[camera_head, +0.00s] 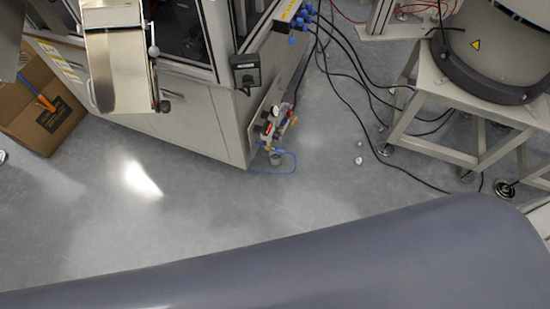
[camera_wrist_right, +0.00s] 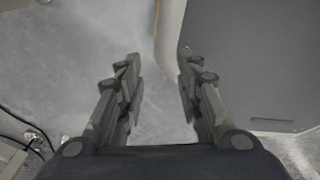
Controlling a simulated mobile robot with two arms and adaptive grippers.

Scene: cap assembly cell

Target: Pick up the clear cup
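No clear cup can be made out in either view. My right gripper (camera_wrist_right: 160,70) shows in the right wrist view, its two fingers spread wide apart. Nothing is between the fingers; grey floor and the edge of a grey panel show beyond them. My left gripper is not in the head view, and neither is the right one there. A large dark grey rounded part, which may be my own body, fills the bottom of the head view and hides what is under it.
A machine cabinet (camera_head: 195,135) with a metal chute (camera_head: 115,70) stands at the upper left. A cardboard box (camera_head: 40,105) is beside it. A steel stand (camera_head: 440,110) carries a large drum (camera_head: 495,50) at the right. Cables (camera_head: 350,95) lie between. The middle floor (camera_head: 230,215) is clear.

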